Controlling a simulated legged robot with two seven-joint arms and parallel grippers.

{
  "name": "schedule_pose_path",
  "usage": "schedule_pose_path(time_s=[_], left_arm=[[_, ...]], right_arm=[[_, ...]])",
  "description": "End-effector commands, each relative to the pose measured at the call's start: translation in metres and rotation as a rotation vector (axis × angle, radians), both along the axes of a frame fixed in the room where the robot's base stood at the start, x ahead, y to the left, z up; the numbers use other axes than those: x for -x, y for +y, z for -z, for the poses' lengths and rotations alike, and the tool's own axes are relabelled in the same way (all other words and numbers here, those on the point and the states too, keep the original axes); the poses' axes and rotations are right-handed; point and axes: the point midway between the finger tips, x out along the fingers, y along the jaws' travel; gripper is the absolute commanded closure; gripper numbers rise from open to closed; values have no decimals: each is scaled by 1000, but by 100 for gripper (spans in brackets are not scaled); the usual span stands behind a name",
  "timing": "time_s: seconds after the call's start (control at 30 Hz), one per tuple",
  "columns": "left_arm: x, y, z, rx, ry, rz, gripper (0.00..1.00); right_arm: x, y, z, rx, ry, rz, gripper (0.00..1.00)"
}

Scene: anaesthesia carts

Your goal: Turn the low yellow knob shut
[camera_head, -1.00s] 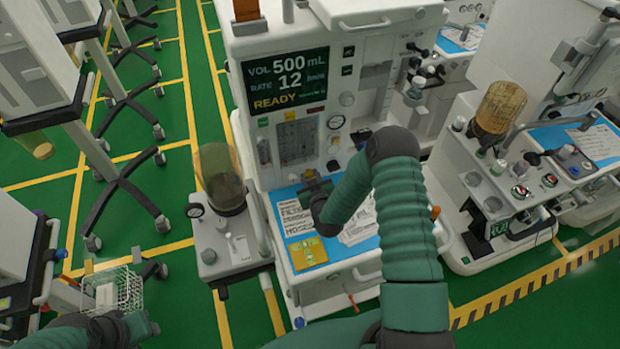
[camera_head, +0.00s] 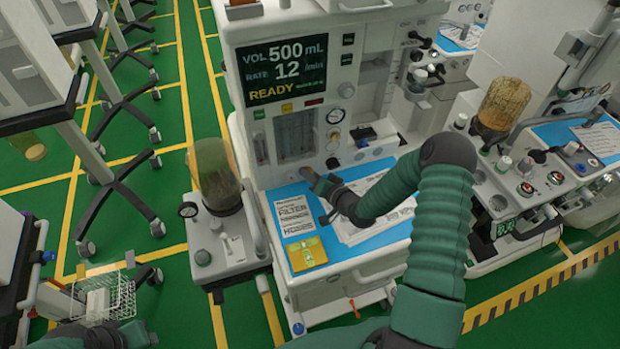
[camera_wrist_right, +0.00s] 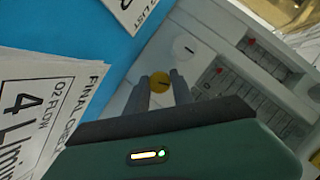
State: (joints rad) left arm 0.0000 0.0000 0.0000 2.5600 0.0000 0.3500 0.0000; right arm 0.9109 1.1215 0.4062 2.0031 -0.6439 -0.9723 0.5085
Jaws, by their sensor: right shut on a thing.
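The low yellow knob (camera_wrist_right: 159,83) sits on the pale machine panel in the right wrist view, with a dark line across its face. My right gripper (camera_wrist_right: 161,85) has one finger on each side of it and is shut on it. In the head view my right gripper (camera_head: 314,181) reaches the lower front of the central machine, under the flow tubes (camera_head: 295,136); the knob is hidden there. A white knob (camera_wrist_right: 184,46) sits just beyond the yellow one. My left gripper (camera_head: 106,337) shows only partly at the lower left, its jaws unclear.
A blue worktop (camera_head: 347,253) with printed sheets (camera_head: 293,215) and a yellow card (camera_head: 306,253) lies below my right gripper. A canister (camera_head: 217,172) stands left of the machine. A wire basket (camera_head: 105,297) is near my left gripper.

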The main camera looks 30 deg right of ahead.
Motion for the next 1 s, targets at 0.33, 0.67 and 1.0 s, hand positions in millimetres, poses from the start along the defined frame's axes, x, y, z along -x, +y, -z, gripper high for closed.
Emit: schedule_pose_path(time_s=[0.33,0.67,1.0], left_arm=[[0,0,17,0,0,0,64],[0,0,22,0,0,0,64],[0,0,22,0,0,0,64]], right_arm=[[2,-3,7,-250,-51,6,100],[2,-4,6,-358,-77,7,100],[2,-4,6,-375,-79,8,100]])
